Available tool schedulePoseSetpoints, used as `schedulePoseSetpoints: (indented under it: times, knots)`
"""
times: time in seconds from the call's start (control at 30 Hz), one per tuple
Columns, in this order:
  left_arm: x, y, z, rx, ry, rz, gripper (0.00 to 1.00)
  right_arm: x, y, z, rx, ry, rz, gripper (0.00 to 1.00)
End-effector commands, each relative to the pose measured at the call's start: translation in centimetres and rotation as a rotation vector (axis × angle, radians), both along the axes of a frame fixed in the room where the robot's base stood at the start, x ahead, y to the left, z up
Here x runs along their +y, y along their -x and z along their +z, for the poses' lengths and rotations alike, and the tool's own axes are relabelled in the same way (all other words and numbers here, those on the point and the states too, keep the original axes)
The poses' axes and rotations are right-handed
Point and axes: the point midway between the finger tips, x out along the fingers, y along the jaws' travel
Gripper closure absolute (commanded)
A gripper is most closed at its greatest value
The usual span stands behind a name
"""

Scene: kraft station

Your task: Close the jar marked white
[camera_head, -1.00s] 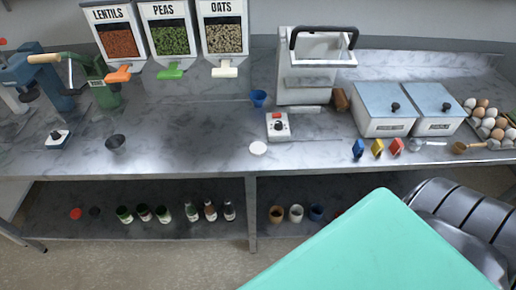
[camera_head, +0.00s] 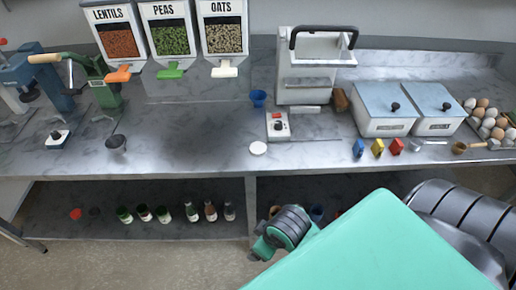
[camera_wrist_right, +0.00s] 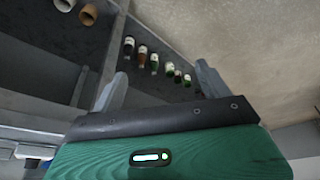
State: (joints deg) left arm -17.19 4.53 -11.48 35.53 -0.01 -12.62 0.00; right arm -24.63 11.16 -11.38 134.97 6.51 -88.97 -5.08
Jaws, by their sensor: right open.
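I cannot read any mark saying white on a jar. A white round disc (camera_head: 258,148), perhaps a lid, lies near the front edge of the bench. Several small bottles (camera_head: 191,211) stand on the lower shelf; they also show in the right wrist view (camera_wrist_right: 142,56). A white cup-like container (camera_wrist_right: 64,5) and a brown one (camera_wrist_right: 88,14) show at the top left there. My right gripper (camera_wrist_right: 160,86) is open and empty, with the bottles farther off beyond its fingers. My left gripper is not in view.
A red item (camera_head: 76,213) lies at the left of the lower shelf (camera_head: 170,229). A blue container (camera_head: 317,213) stands on it near my arm. On the bench are a white device with a knob (camera_head: 278,127), two lidded bins (camera_head: 385,108) and eggs (camera_head: 488,118). The bench's front middle is mostly clear.

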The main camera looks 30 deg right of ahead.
Motion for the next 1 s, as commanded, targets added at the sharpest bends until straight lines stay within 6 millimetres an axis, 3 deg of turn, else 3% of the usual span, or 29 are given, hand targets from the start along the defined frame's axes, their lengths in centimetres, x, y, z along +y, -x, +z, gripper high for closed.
schedulePoseSetpoints:
  times: [0.33,0.57,0.77,1.0]
  knots:
    - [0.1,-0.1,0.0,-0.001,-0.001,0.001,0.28,3.2,-5.8,2.1,-0.042,0.021,0.390,0.22]
    - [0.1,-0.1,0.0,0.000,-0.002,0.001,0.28,3.2,-11.1,3.0,-0.029,0.097,0.709,0.22]
    - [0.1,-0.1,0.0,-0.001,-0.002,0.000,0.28,0.7,-15.7,4.5,0.018,0.183,0.931,0.22]
    - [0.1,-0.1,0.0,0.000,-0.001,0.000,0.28,-5.2,-20.9,8.0,0.105,0.271,1.100,0.22]
